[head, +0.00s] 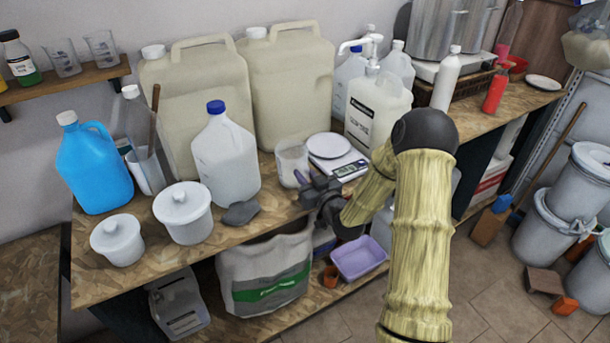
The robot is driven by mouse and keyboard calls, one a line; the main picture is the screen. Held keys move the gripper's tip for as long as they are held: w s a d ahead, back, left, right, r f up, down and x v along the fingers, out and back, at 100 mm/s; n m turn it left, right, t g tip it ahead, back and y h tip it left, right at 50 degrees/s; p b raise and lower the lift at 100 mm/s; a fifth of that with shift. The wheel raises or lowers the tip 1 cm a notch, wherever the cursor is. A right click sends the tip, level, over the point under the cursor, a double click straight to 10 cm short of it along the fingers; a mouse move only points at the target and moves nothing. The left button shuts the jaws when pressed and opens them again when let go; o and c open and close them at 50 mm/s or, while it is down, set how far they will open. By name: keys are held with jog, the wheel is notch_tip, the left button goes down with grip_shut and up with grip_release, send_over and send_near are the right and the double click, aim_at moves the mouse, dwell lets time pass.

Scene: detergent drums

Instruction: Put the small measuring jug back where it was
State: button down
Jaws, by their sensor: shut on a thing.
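A small clear measuring jug (291,160) is upright over the worktop (262,218), just left of the white scale (330,147). My gripper (304,184) is at its lower right side, shut on it. The dark fingers partly hide the jug's lower right side. I cannot tell whether its base touches the worktop. Two similar clear measuring jugs, one on the left (62,60) and one on the right (101,50), stand on the wall shelf (68,80) at the upper left.
Behind the jug are large beige canisters (290,85). A blue-capped white bottle (225,160) stands left of it, with a dark grey lump (241,213) in front. White lidded tubs (184,213) and a blue bottle (93,168) are further left. A pump canister (376,112) stands right of the scale.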

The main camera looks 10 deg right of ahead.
jog(key=shift+f, duration=0.15)
jog(key=c, duration=1.3)
grip_release()
jog(key=shift+r, duration=0.2)
jog(key=shift+s+d+f, duration=0.15)
jog(key=shift+s, duration=0.2)
jog(key=b+v, duration=0.3)
jog(key=v, duration=0.8)
jog(key=shift+s, duration=0.1)
